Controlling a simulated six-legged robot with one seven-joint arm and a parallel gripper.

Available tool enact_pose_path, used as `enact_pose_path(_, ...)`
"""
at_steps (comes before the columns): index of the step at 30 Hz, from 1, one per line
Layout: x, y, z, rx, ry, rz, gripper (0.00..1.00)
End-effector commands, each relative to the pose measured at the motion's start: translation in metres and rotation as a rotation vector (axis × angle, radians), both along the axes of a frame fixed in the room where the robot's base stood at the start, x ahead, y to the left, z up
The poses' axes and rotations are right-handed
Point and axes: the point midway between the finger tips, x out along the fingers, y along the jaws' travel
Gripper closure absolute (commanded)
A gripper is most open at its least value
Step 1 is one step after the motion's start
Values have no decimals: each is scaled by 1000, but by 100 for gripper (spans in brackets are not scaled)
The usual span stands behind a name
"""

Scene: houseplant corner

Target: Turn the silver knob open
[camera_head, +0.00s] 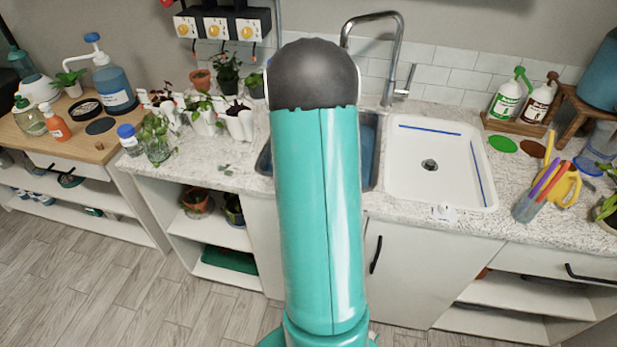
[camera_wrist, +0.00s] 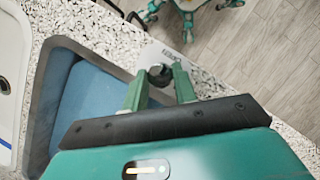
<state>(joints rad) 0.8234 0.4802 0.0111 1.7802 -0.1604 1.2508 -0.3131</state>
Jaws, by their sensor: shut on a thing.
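The silver knob (camera_wrist: 160,72) shows in the wrist view as a small, dark-looking round metal piece. It sits at a pale plate (camera_wrist: 184,54) with small lettering by the counter's edge. My gripper (camera_wrist: 161,75) has its two green fingers on either side of the knob, shut on it. The knob's exact turn angle is too small to tell. In the camera_head view my teal arm covers my gripper and this knob.
A sink has a dark-rimmed basin with a blue inside (camera_wrist: 88,105) and a white basin (camera_head: 410,165). The tall faucet (camera_head: 388,45) stands behind. Potted plants (camera_head: 205,118) stand left, and a cup of pens (camera_head: 528,205) stands right.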

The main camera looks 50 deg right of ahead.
Motion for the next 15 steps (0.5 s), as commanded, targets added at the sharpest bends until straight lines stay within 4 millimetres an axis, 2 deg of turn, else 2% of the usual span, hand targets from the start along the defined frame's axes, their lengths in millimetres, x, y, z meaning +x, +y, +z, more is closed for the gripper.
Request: enact_pose_path(15, 0, 0, 0, 0, -1, 59, 95)
